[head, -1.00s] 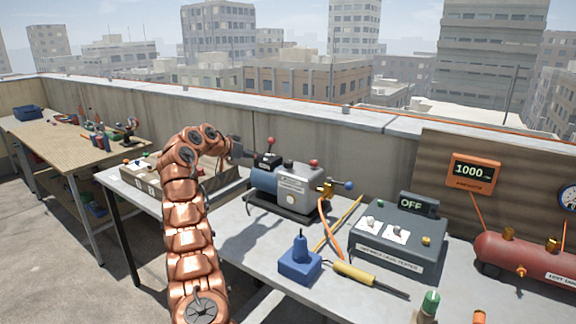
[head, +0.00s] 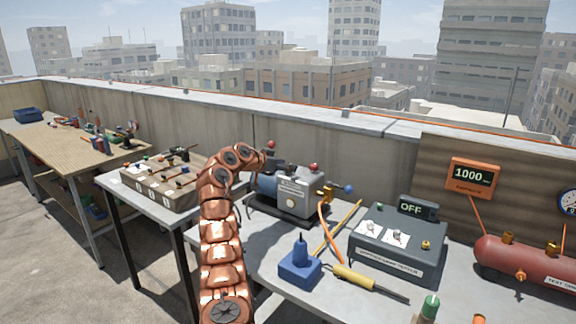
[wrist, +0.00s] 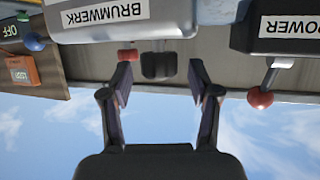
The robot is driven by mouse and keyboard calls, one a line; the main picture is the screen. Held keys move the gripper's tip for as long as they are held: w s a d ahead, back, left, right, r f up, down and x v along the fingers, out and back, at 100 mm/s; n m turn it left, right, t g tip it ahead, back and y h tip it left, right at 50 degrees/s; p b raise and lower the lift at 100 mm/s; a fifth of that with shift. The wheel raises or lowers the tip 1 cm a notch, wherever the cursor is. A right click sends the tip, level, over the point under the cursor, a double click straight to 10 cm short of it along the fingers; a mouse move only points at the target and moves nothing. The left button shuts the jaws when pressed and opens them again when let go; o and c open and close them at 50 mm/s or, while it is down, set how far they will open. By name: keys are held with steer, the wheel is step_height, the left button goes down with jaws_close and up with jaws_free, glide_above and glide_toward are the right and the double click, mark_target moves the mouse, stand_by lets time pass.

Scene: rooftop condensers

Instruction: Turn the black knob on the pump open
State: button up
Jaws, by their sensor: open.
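The pump (head: 298,186) is a grey housing with a blue motor on the bench; its label plate shows upside down in the wrist view (wrist: 122,14). Its black knob (wrist: 159,66) shows in the wrist view, lined up between my fingertips; I cannot tell how far ahead of them it is. My gripper (wrist: 160,76) is open and empty, its two fingers on either side of the knob in the picture. In the head view my arm reaches to the pump's left rear; the gripper there is hard to tell from dark parts, and the black knob cannot be made out.
A red knob (wrist: 127,55) is close by one fingertip. The power box (wrist: 276,32) with its red-tipped lever (wrist: 260,98) is beside the pump. A blue-tipped brass valve (head: 328,191), a tester (head: 398,240) and a blue tool (head: 300,264) are nearby. The parapet (head: 225,120) runs behind.

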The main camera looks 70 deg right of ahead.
steer(key=shift+s+d+f, duration=0.2)
steer(key=shift+s+d, duration=0.05)
steer(key=shift+d, duration=0.25)
steer(key=shift+c, duration=0.4)
jaws_close()
